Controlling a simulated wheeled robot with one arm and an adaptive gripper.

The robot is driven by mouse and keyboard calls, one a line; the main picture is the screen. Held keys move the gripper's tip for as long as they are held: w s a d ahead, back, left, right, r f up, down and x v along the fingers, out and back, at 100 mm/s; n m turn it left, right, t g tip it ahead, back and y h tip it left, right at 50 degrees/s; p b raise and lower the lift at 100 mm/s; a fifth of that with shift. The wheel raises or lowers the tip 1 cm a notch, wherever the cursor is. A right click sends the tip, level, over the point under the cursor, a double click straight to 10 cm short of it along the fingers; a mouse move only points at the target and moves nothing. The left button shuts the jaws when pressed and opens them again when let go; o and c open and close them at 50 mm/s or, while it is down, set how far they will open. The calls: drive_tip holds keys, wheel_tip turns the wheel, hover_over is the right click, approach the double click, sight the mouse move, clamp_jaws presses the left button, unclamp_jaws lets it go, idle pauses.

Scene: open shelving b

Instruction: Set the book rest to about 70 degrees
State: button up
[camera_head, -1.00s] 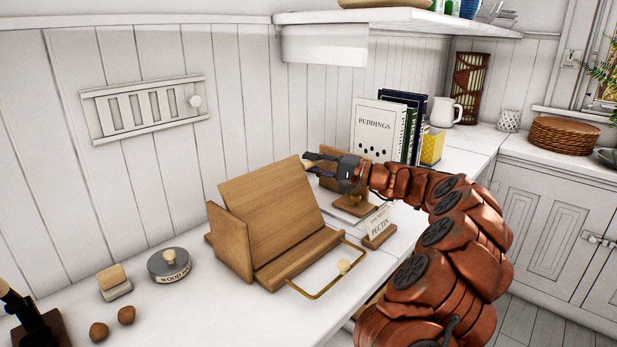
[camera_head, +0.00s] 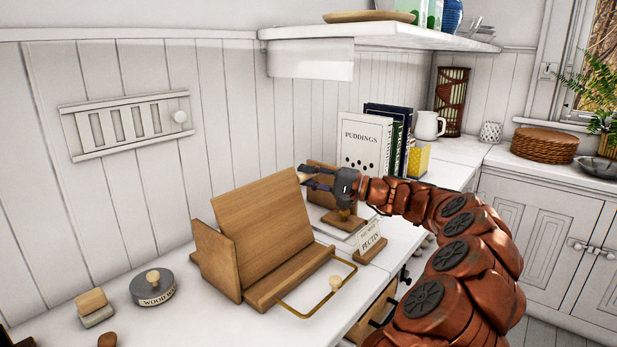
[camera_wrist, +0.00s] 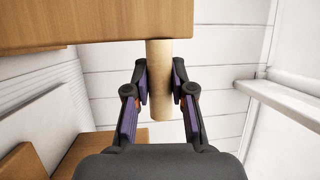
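The wooden book rest (camera_head: 262,228) stands on the white counter, with its back panel leaning backward and a ledge along its front. A pale round wooden peg (camera_wrist: 159,75) sticks out from the panel's edge, which spans the top of the wrist view (camera_wrist: 120,22). My gripper (camera_head: 310,178) is at the panel's upper right corner. In the wrist view its two fingers (camera_wrist: 160,85) lie on either side of the peg and appear closed against it. A brass wire loop (camera_head: 318,306) with a pale knob (camera_head: 335,283) extends in front of the ledge.
A small Pectin sign (camera_head: 370,240) stands right of the rest, below my arm. Books (camera_head: 366,150) stand behind my gripper. A round dark tin (camera_head: 153,288) and a wooden-topped block (camera_head: 95,306) lie to the left. A shelf (camera_head: 390,36) hangs above.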

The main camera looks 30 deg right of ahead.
drive_tip(key=o, duration=0.5)
drive_tip(key=shift+s+d, duration=0.1)
drive_tip(key=v, duration=1.2)
